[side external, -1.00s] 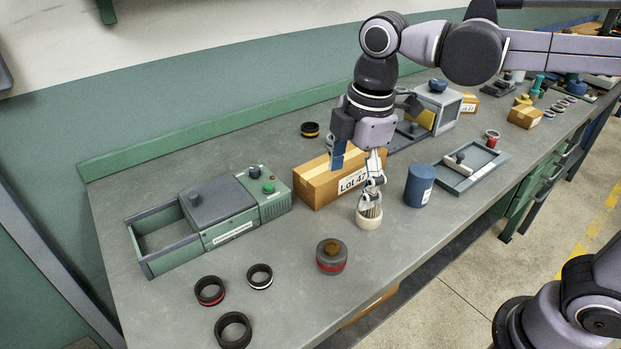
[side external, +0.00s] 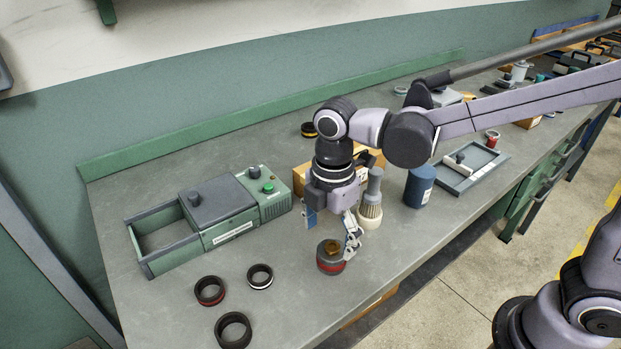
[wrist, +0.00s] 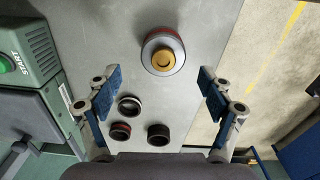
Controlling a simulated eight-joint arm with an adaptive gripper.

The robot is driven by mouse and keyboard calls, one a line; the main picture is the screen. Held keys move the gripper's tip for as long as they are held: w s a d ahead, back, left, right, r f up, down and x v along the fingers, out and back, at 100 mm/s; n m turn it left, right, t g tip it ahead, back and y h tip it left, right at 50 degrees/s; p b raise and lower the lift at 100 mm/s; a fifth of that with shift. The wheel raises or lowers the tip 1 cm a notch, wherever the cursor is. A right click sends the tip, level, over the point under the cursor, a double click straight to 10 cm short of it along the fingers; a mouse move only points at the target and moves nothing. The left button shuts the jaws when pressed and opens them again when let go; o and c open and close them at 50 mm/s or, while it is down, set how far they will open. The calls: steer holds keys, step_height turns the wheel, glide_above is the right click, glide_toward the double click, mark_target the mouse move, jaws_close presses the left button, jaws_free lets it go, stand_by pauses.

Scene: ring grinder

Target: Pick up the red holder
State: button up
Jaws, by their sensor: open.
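The red holder (side external: 331,264) is a round dark body with a red band and a brass knob on top. It stands upright on the grey bench, right of the loose rings. In the wrist view the red holder (wrist: 151,60) is at the top centre. My gripper (side external: 332,236) is open and empty, pointing down just above and around the back of the holder; one finger overlaps its right side, and I cannot tell whether it touches. In the wrist view the fingers of my gripper (wrist: 150,92) are spread wide, with the holder beyond them.
A cardboard box (side external: 300,180) is behind. A green grinder (side external: 222,214) is at left. Several dark rings (side external: 233,330) lie front left; the bench edge is right.

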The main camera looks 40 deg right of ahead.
mark_target(333, 247)
steer(key=shift+s+d+f, duration=0.1)
steer(key=shift+d+f, duration=0.05)
steer(key=shift+f, duration=1.3)
steer(key=shift+s+d+f, duration=0.1)
steer(key=shift+d+f, duration=0.05)
steer(key=shift+f, duration=1.25)
jaws_close()
